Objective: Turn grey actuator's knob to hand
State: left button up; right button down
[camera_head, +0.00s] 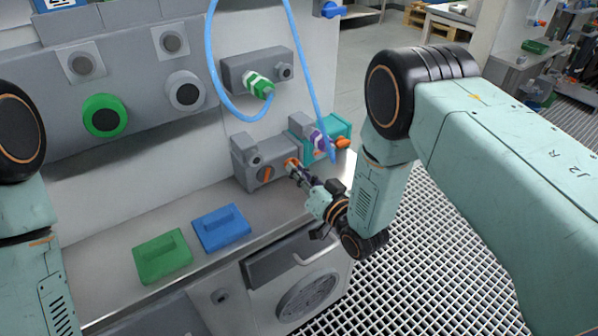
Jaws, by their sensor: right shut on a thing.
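The grey actuator (250,172) sits on the steel counter against the wall panel. An orange part (268,173) shows on its front face, and an orange knob (291,163) shows at its right end. My right gripper (295,168) reaches in from the right, with its fingertips at this right-hand knob. It is shut on the knob and hides part of it. The knob's exact setting is too small to read. My left arm shows at the left edge, but its gripper is out of view.
A teal actuator (342,127) with an orange knob (343,142) stands just behind my right gripper. Blue hoses (300,50) hang above the actuators. A blue block (222,229) and a green block (162,257) lie on the counter. Grating floor (420,265) lies right of the counter.

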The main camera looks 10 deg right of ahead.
jog(key=shift+w+r+n, duration=0.1)
jog(key=shift+r+n, duration=0.1)
jog(key=shift+n, duration=0.45)
jog(key=shift+w+r+n, duration=0.1)
jog(key=shift+r+n, duration=0.05)
jog(key=shift+n, duration=0.8)
jog(key=c, duration=1.6)
grip_release()
jog(key=shift+o, duration=1)
jog(key=shift+s+f, duration=0.1)
jog(key=shift+f, duration=0.1)
jog(key=shift+s+f, duration=0.1)
jog(key=v, duration=1.1)
jog(key=shift+s+d, duration=0.15)
jog(key=shift+s, duration=0.2)
